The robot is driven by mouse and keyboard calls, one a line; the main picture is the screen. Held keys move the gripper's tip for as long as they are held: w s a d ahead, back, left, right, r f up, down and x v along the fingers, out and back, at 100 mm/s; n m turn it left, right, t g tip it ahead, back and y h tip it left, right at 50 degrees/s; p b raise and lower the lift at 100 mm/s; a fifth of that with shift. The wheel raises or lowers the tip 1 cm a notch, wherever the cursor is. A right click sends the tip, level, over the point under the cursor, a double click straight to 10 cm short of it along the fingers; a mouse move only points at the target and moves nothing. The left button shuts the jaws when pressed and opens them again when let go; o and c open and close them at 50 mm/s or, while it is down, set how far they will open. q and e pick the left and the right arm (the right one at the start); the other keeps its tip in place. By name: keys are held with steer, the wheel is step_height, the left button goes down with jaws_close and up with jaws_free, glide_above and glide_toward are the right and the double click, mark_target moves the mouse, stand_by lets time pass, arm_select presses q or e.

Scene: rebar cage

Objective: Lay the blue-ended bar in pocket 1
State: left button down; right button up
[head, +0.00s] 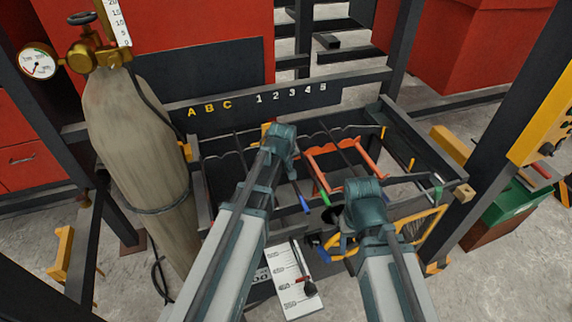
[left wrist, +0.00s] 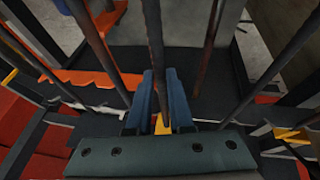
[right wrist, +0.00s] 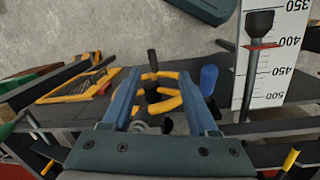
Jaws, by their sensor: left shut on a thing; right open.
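A blue-ended bar shows its blue tip (head: 303,203) just right of my left forearm in the head view; a blue cap (right wrist: 208,80) also shows in the right wrist view. My left gripper (head: 280,140) is over the cage frame, shut on a dark bar (left wrist: 155,45), seen between its fingers in the left wrist view. That bar seems to lead to the blue tip. The white label 1 (head: 259,98) is on the back board; pocket 1 itself is not clear behind my left gripper. My right gripper (right wrist: 158,85) is open, above a yellow-and-black tool (right wrist: 165,95).
An orange notched rail (head: 345,145) and several bars lie right of my left gripper. A gas cylinder (head: 135,140) stands at the left. A white scale board (head: 290,275) lies in front. A green box (head: 510,210) is at the right.

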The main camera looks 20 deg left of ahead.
arm_select(q)
steer(key=c, duration=0.7)
jaws_free()
steer(key=shift+c, duration=0.2)
steer(key=shift+r, duration=0.15)
steer(key=a+p+v, duration=0.1)
steer(key=p+v, duration=1.1)
steer(key=v, duration=0.1)
steer(key=shift+s+d+r, duration=0.15)
steer(key=shift+d+r, duration=0.1)
steer(key=shift+d, duration=0.25)
